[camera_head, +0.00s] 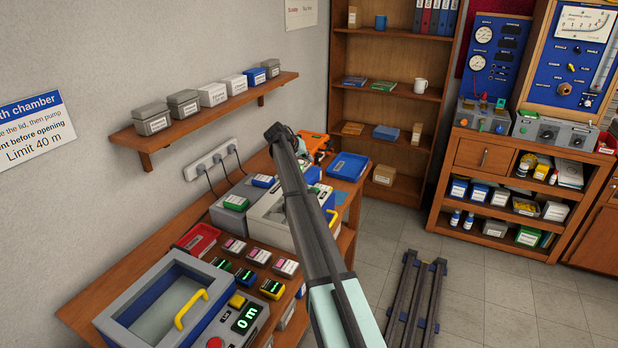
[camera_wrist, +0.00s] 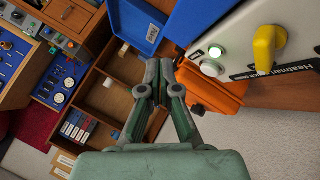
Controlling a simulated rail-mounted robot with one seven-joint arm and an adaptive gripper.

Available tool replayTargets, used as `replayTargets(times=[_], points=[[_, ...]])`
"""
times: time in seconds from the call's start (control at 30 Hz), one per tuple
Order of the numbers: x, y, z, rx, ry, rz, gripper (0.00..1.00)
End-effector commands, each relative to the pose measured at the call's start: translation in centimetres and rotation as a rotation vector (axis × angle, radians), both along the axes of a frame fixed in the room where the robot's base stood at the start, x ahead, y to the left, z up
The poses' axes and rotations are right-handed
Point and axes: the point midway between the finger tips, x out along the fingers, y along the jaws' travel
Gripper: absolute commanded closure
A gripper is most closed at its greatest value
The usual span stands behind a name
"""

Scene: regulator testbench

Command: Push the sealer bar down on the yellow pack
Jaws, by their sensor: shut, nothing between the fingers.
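The heat sealer (camera_head: 265,214) is a pale machine on the bench in the head view, partly hidden behind my arm. Its yellow handle (camera_head: 332,217) shows just right of the arm. In the wrist view the sealer's pale panel (camera_wrist: 234,45) is at the upper right, with a lit green button and a yellow handle (camera_wrist: 266,50). A dark blue part (camera_wrist: 192,20) lies beside the panel. My gripper (camera_wrist: 157,84) is shut and empty, left of the panel and apart from the handle. I cannot make out the yellow pack on the sealer.
An orange case (camera_wrist: 212,98) lies close to my gripper, with a blue tray (camera_head: 348,166) beyond it. A chamber box (camera_head: 170,305) with another yellow handle stands at the bench's near end. Small labelled packs (camera_head: 259,256) lie between. A wall shelf (camera_head: 200,115) overhangs the bench.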

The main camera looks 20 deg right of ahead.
Motion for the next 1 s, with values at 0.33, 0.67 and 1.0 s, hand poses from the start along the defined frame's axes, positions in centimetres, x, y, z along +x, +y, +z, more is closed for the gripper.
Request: replayTargets(times=[0.33,0.67,1.0], points=[[0.0,0.0,-4.2,0.000,0.001,0.001,1.00],[0.0,0.0,-4.7,0.000,0.000,0.000,1.00],[0.0,0.0,-4.7,0.000,0.001,0.001,1.00]])
